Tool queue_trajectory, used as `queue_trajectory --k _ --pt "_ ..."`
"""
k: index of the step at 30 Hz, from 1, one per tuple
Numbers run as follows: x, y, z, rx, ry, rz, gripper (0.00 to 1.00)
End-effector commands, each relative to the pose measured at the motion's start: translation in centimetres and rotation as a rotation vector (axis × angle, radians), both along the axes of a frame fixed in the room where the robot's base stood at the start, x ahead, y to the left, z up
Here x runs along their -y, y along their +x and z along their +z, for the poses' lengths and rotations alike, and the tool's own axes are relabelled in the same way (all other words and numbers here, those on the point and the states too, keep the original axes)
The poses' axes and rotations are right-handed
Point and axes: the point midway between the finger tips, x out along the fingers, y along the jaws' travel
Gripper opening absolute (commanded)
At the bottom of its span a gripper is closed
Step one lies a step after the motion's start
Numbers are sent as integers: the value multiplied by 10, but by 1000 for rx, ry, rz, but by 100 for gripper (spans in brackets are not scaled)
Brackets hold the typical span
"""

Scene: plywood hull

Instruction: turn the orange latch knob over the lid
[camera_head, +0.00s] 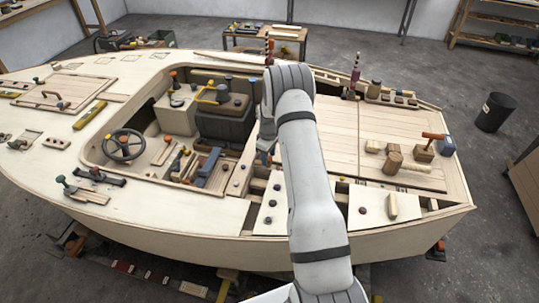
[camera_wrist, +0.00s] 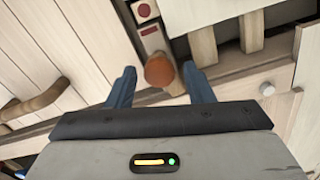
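In the wrist view an orange-brown latch knob (camera_wrist: 160,70) with a rounded top sits between the two blue fingers of my gripper (camera_wrist: 159,75). The fingers are spread, with a visible gap on each side of the knob. I cannot tell how far above or around it they are. A pale planked lid (camera_wrist: 65,45) with a wooden bar handle (camera_wrist: 36,101) lies at the left. The knob's lower part is partly hidden, and its turn over the lid edge is unclear. In the head view my arm hides most of my gripper and this knob.
In the wrist view a small red-marked block (camera_wrist: 146,11) is above the knob, and wooden posts (camera_wrist: 203,46) stand to the right. A round pale knob (camera_wrist: 267,88) is further right. In the head view the hull (camera_head: 160,233) has a steering wheel (camera_head: 124,145) and several deck fittings.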

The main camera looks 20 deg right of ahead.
Motion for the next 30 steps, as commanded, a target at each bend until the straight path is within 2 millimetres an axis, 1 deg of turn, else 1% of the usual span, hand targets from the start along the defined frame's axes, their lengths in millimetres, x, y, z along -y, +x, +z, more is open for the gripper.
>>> queue_trajectory --k 1,2,14,15,23,30 --pt "0 0 0 0 0 0 43" --pt "0 0 0 0 0 0 41" --pt "-1 0 0 -1 1 1 8" --pt "4 0 0 -1 1 1 7" --pt "-1 0 -2 1 -1 -32 7" --pt "-2 1 -4 1 0 -165 7"
